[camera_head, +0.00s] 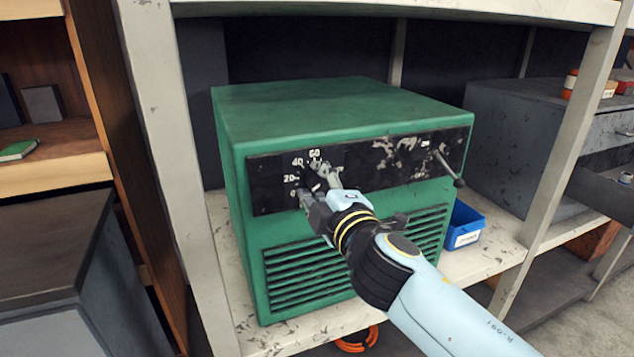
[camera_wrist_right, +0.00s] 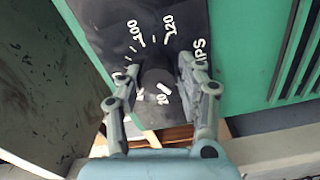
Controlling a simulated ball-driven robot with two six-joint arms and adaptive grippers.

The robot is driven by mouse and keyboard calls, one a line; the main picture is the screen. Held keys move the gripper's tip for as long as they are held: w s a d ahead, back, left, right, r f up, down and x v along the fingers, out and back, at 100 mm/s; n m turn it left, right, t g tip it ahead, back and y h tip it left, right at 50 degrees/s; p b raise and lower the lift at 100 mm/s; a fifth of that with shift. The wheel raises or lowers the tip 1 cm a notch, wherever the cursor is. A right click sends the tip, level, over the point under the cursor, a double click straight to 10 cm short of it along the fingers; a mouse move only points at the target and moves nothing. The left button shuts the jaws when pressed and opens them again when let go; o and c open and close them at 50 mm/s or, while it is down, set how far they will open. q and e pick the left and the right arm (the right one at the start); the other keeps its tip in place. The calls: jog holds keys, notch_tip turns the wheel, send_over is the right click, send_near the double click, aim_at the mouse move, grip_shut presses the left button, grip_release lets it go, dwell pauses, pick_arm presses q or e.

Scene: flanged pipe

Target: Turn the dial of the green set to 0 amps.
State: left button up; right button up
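The green set (camera_head: 330,105) stands on a shelf, with a worn black panel (camera_head: 268,175) across its front. White numbers 0, 20, 40 and 60 show at the panel's left. My right gripper (camera_head: 318,186) is at the panel's left part, mostly hiding the dial. In the right wrist view, the dark dial (camera_wrist_right: 158,88) sits between the two fingers of my right gripper (camera_wrist_right: 159,72), which are apart at its sides. I cannot tell whether they touch it. Numbers 100, 120 and 20 show around the dial; where it points is unclear. My left gripper is not in view.
A lever with a round knob (camera_head: 458,182) sticks out at the panel's right. A blue bin (camera_head: 466,226) stands right of the set. Pale shelf posts (camera_head: 172,130) rise on both sides. A grey cabinet (camera_head: 515,125) stands at the right. An orange coil (camera_head: 357,341) lies below.

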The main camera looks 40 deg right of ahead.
jog(key=shift+o, duration=1.4)
jog(key=shift+s, duration=0.1)
jog(key=v, duration=1.2)
jog(key=shift+a+r, duration=0.1)
